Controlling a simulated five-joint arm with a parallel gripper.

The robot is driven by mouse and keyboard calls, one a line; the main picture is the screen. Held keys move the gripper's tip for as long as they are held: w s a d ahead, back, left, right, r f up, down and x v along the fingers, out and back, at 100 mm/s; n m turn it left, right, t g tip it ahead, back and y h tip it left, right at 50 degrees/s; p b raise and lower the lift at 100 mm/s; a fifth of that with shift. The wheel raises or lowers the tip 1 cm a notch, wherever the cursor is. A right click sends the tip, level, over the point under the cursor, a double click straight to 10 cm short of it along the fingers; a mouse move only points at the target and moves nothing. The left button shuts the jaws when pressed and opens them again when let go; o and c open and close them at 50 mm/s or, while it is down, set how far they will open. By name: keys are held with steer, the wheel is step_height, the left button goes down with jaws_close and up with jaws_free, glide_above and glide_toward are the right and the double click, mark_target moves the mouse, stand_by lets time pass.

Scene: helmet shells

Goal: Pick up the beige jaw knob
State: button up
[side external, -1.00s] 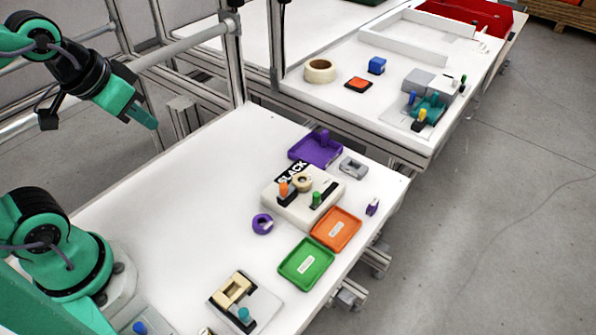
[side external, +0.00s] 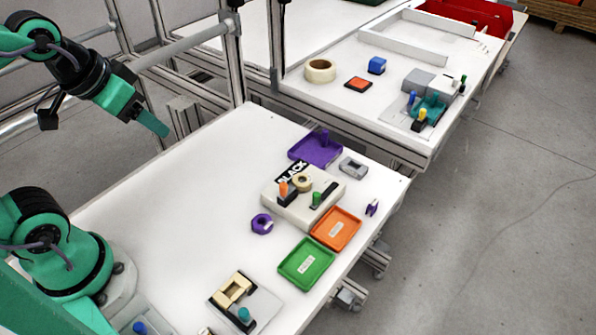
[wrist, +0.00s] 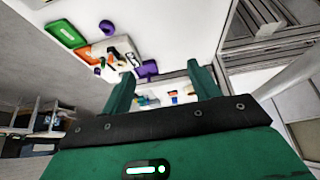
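A small round beige knob (side external: 304,184) sits on top of a cream box (side external: 330,192) with a black label, in the side external view. It stands between an orange peg (side external: 283,188) and a green peg (side external: 317,198). A separate beige jaw-like block (side external: 233,289) sits on a grey plate at the front; I cannot tell which of the two the task names. My gripper (side external: 160,128) is in the air at the upper left, well away from both. In the wrist view my gripper (wrist: 160,72) has its green fingers spread wide with nothing held.
A purple tray (side external: 305,153), green tray (side external: 299,271) and orange tray (side external: 346,230) lie around the box. A purple ring (side external: 261,224) lies left of it. The table's left part is clear. A second table (side external: 340,110) with more parts stands behind.

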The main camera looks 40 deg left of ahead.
stand_by(0.3)
steer(key=n+g, duration=0.6)
glide_above(302, 182)
step_height(302, 182, down, 12)
steer(key=shift+f, duration=4.15)
steer(key=c, duration=1.1)
